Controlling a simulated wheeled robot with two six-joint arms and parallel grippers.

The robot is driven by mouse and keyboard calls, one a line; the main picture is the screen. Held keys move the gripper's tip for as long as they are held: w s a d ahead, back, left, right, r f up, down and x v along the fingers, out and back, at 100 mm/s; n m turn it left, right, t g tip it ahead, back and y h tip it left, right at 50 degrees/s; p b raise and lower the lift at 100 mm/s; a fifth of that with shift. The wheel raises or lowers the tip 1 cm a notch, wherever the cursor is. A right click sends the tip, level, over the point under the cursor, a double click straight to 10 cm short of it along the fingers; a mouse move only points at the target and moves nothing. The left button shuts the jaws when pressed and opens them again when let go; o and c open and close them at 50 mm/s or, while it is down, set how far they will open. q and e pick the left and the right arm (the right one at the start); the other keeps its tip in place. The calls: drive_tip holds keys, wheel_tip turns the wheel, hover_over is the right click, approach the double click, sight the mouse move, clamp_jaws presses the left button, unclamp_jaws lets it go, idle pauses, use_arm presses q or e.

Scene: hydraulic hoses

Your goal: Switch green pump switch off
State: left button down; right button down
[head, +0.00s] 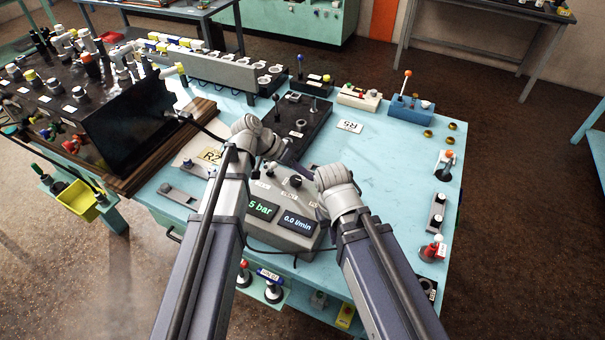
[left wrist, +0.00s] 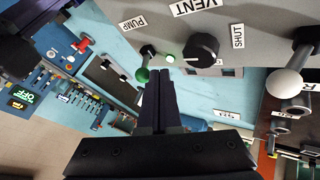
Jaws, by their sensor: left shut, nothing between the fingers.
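The green pump switch (left wrist: 143,75) is a short lever with a green knob, beside the PUMP label (left wrist: 132,23) in the left wrist view. A bright green lamp (left wrist: 170,58) is lit right of it. My left gripper (left wrist: 165,74) is shut and empty, its tips just right of the green knob; I cannot tell whether they touch. In the head view my left gripper (head: 266,163) is over the back left of the grey control box (head: 325,207), where I cannot make out the switch. My right gripper is hidden behind its wrist.
A black VENT knob (left wrist: 201,50) stands close to the right of the lamp. A lever with a white ball (left wrist: 286,82) is farther right. The box's displays read 5 bar and 0.0 l/min.

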idle(0.3)
use_arm(q)
drive_tip(key=shift+s+d+r+t+y+p, duration=0.35)
drive_tip(key=shift+d+r+y+p, duration=0.5)
drive_tip(key=shift+p, duration=0.9)
drive_tip(key=shift+s+d+r+m+y+p, duration=0.15)
drive_tip(key=shift+s+d+m+y+p, duration=0.15)
drive_tip(key=shift+y+p, duration=0.45)
drive_tip(key=shift+s+d+r+t+y+p, duration=0.15)
drive_tip(key=shift+d+t+y+p, duration=0.35)
drive_tip(key=shift+y, duration=0.3)
drive_tip(key=shift+s+d+t+y, duration=0.15)
drive_tip(key=shift+d+t+y, duration=0.1)
drive_tip(key=shift+d+y, duration=0.25)
drive_tip(key=shift+r+p, duration=0.75)
drive_tip(key=shift+p, duration=0.2)
